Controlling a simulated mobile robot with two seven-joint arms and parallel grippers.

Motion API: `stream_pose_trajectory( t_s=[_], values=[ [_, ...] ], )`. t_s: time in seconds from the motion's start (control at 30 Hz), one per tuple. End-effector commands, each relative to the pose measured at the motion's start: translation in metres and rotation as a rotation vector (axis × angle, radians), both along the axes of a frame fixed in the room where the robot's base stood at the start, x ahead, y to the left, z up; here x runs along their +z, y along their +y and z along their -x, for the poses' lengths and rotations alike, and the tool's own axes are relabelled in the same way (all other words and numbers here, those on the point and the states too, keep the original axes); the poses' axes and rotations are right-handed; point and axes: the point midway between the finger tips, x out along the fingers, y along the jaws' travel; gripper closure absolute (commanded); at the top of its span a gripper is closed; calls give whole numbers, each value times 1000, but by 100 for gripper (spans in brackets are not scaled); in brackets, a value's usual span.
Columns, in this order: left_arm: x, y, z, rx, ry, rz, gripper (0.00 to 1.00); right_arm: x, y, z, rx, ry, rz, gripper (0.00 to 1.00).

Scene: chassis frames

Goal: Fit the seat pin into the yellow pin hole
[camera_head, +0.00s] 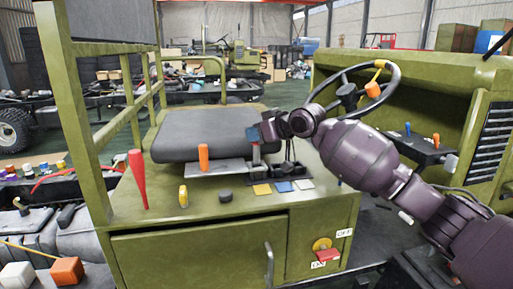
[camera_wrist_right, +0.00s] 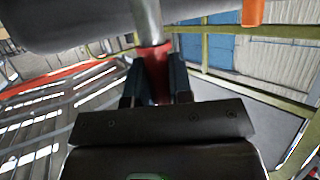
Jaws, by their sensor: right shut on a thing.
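My right gripper (camera_head: 256,142) is beside the right edge of the black seat cushion (camera_head: 205,136). In the right wrist view its fingers (camera_wrist_right: 153,88) are shut on a red grip (camera_wrist_right: 153,68) with a grey metal rod (camera_wrist_right: 147,20). I cannot tell whether this is the seat pin, or whether the rod's far end touches anything. An orange upright pin (camera_head: 203,157) stands at the seat's front edge, by a grey metal plate (camera_head: 222,168). A flat yellow square (camera_head: 262,189) lies on the green deck; no hole shows clearly in it. My left gripper is out of view.
A blue square (camera_head: 283,186) and a beige square (camera_head: 304,184) lie beside the yellow one. A black knob (camera_head: 225,195), a small yellow peg (camera_head: 183,196) and a tall red handle (camera_head: 138,179) stand on the deck. The steering wheel (camera_head: 388,84) is right of the seat.

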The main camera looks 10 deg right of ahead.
Motion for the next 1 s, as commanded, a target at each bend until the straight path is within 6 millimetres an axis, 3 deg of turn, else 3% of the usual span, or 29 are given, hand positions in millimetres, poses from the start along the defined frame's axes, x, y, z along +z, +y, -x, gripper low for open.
stream_pose_trajectory(
  t_s=[0.3,0.73,0.77,0.8,0.9,1.0],
  values=[
    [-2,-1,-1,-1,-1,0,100,-39,0,0,0,2,-1,100],
    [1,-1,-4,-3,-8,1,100,-43,0,0,1,1,-1,100],
    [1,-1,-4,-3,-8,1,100,-43,0,0,0,1,0,75],
    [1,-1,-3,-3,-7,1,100,-43,0,0,0,1,0,69],
    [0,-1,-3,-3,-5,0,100,-43,0,0,0,1,0,54],
    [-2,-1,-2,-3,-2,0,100,-43,0,0,0,1,0,54]
  ],
)
